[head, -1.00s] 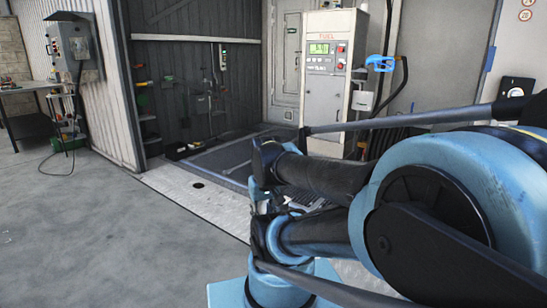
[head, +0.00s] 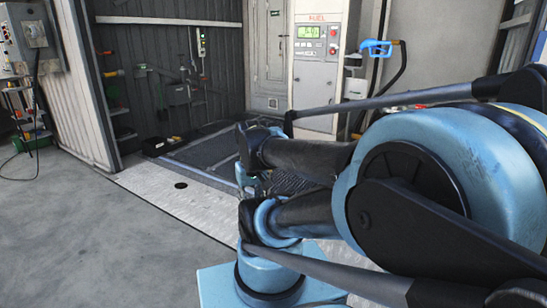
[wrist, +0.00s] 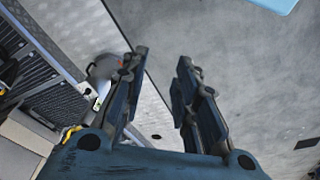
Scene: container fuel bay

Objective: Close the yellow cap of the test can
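My gripper (wrist: 162,65) shows in the wrist view with its two dark blue fingers spread apart and nothing between them. I cannot make out the test can or its yellow cap for certain in either view. A grey rounded object (wrist: 104,67) is partly hidden behind the left finger in the wrist view; I cannot tell what it is. A small yellow piece (wrist: 70,133) shows at the lower left of that view, partly hidden by the gripper's base. In the head view my arm covers the right and lower middle, and I cannot make out the gripper there.
A fuel pump (head: 318,75) with a blue nozzle (head: 376,48) stands at the back. A dark grated bay floor (head: 205,148) lies before it, edged by a pale metal strip (head: 150,190). The concrete floor (head: 90,230) at left is clear.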

